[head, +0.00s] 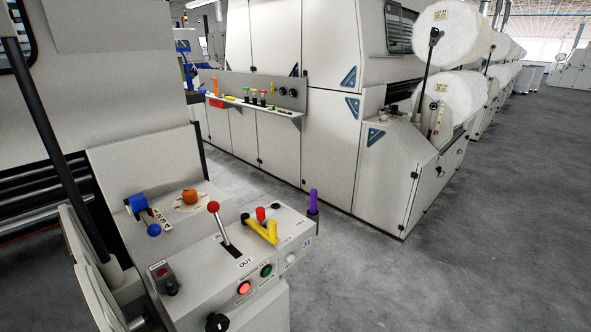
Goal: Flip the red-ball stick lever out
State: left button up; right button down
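The red-ball stick lever (220,224) stands on the top of a light grey control box (195,262) in the lower middle of the head view. The stick leans to the upper left, away from the OUT label (245,262) at the slot's near end. A smaller label lies by the slot's far end. Nothing touches the lever. Neither of my grippers can be made out in this view.
Close to the lever are a yellow handle (262,231), a red knob (260,213), an orange knob (189,196) and a blue-ended lever (147,214). A purple handle (313,201) stands at the box's right corner. Lit red (244,288) and green buttons are in front. Open floor (430,275) lies right.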

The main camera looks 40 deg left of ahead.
aim_at(213, 207)
jog(key=i, duration=2.35)
jog(key=u, duration=4.05)
